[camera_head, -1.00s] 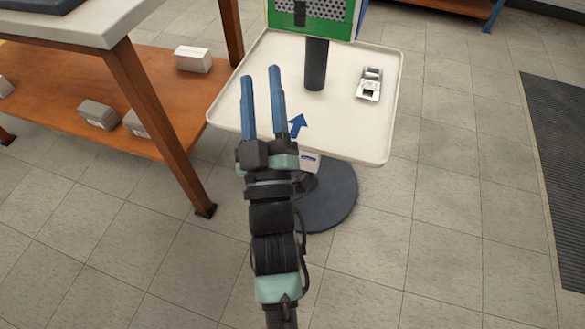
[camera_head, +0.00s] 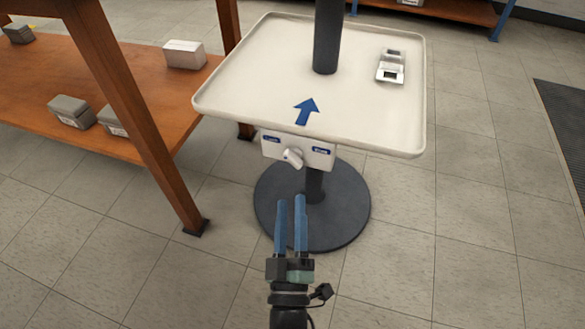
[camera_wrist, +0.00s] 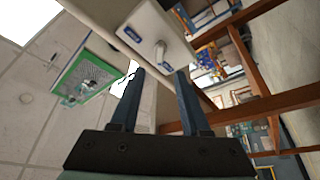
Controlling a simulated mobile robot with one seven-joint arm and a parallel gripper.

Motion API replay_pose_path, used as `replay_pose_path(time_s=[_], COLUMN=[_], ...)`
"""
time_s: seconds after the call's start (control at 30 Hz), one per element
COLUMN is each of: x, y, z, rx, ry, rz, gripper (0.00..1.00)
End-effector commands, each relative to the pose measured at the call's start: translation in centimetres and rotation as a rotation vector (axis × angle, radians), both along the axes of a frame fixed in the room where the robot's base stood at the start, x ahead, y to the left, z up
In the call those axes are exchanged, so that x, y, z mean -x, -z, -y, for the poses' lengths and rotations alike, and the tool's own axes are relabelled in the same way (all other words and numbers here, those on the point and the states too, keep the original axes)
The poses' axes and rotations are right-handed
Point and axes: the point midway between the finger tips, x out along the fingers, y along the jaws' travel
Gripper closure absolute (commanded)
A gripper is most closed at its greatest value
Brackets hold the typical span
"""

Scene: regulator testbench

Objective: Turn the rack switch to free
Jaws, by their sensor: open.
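The fingers also show in the wrist view (camera_wrist: 160,73).
The white tray (camera_head: 240,75) stands on a dark post with a round base (camera_head: 350,215). A blue arrow (camera_head: 306,110) and a small grey device (camera_head: 390,67) are on the tray. A wooden bench leg (camera_head: 150,150) stands at left; the floor at right is clear.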

Motion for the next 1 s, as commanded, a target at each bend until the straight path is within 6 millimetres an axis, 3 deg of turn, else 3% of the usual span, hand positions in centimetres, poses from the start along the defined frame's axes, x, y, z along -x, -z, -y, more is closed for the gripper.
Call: replay_pose_path(time_s=[0.2, 0.43, 0.87, 1.0], x=[-4.7, -7.9, -8.9, -8.9], y=[-1.1, -2.1, -2.5, -2.5], z=[0.1, 0.2, 0.3, 0.3], rx=[-0.001, -0.002, -0.001, -0.001], ry=[0.0, -0.001, 0.0, 0.0], rz=[0.006, 0.003, 0.0, 0.0], gripper=[0.54, 0.54, 0.54, 0.75])
